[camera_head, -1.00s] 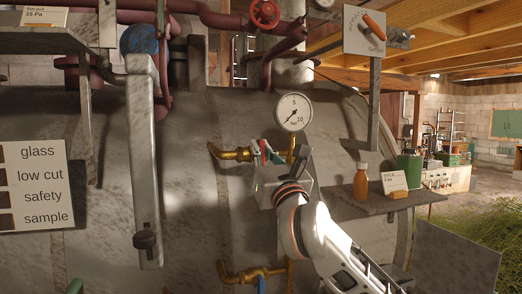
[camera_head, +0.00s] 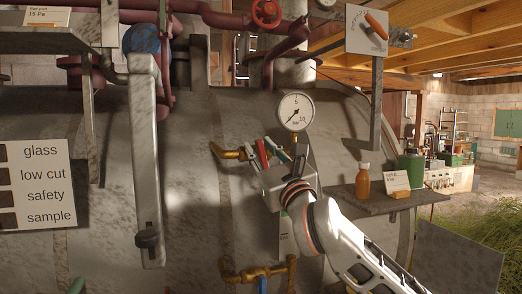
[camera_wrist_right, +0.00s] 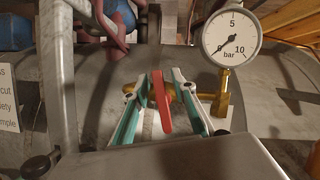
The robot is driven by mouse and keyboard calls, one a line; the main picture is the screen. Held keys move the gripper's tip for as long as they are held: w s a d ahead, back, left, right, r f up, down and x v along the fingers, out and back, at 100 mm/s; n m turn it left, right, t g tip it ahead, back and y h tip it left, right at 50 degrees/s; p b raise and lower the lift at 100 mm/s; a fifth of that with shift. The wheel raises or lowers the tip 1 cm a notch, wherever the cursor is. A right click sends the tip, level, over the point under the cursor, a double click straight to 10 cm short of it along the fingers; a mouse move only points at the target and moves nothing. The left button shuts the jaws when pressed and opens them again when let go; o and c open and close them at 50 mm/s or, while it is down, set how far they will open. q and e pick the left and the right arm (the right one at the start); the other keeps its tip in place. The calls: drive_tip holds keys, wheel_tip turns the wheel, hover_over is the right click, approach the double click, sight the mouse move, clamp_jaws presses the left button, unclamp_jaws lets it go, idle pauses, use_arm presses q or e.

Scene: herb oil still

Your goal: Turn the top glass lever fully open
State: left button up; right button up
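The top glass valve is a brass fitting (camera_head: 229,154) on the grey boiler, with a red lever (camera_wrist_right: 160,101). In the right wrist view the lever points toward the camera and slants slightly. My right gripper (camera_wrist_right: 161,80) has its two teal-padded fingers on either side of the lever. Narrow gaps show between the lever and the fingers, so it looks open around it. In the head view my right gripper (camera_head: 264,149) partly covers the valve and lever. My left gripper is not in view.
A pressure gauge (camera_head: 296,111) stands just above right of my right gripper. A lower brass valve (camera_head: 245,274) with a blue lever (camera_head: 262,284) sits below. A shelf (camera_head: 372,207) with an orange bottle (camera_head: 362,181) is to the right. A grey upright pipe (camera_head: 146,170) is at the left.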

drive_tip(key=v, duration=1.2)
drive_tip(key=shift+r, duration=0.1)
